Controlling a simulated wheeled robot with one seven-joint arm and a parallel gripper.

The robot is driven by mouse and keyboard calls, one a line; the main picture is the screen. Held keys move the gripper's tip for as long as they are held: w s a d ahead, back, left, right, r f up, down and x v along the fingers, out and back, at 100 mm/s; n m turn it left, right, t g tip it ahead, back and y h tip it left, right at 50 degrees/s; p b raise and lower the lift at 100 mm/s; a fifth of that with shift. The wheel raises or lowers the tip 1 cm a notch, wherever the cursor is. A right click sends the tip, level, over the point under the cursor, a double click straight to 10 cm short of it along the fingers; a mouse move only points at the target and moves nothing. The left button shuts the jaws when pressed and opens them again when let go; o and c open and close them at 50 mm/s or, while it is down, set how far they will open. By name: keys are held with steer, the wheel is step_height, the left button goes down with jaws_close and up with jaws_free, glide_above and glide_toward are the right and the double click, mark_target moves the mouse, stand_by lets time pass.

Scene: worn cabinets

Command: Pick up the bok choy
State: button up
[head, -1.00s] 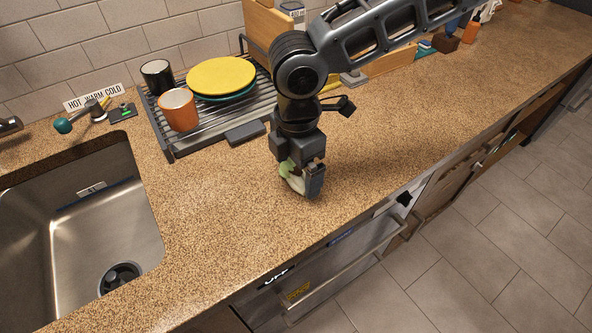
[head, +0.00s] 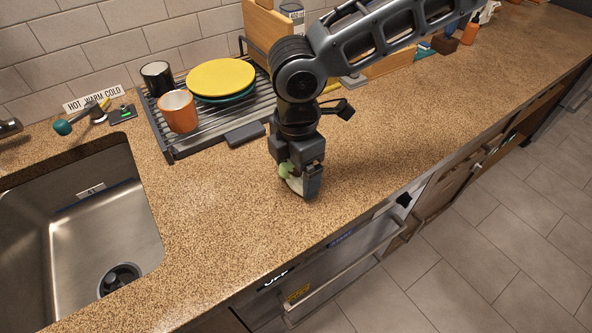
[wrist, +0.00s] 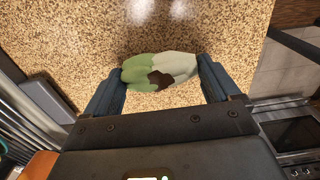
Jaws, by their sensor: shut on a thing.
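The bok choy (wrist: 172,68) is pale green at one end and white at the other, with a dark brown patch at its near edge in the wrist view. It lies crosswise between the two fingers of my gripper (wrist: 160,82). My gripper is shut on it, with one finger at the green end and one at the white end. In the head view the bok choy (head: 292,181) shows partly at the fingers of my gripper (head: 302,186), low over the speckled counter. The fingers hide part of it. I cannot tell whether it touches the counter.
A dish rack (head: 182,146) with an orange mug (head: 178,111), a black cup (head: 157,77) and a yellow plate (head: 220,76) stands behind left. A steel sink (head: 85,245) is at left. The counter's front edge is close. The counter to the right (head: 420,130) is clear.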

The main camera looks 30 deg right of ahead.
steer(key=shift+r, duration=0.6)
step_height(320, 180, up, 3)
steer(key=shift+f+b, duration=0.1)
steer(key=shift+b, duration=0.3)
steer(key=s+d+r+b, duration=0.1)
steer(key=s+d+r, duration=0.4)
steer(key=s, duration=0.5)
steer(key=shift+s+d+r, duration=0.15)
steer(key=shift+d+r, duration=0.15)
steer(key=shift+r, duration=0.65)
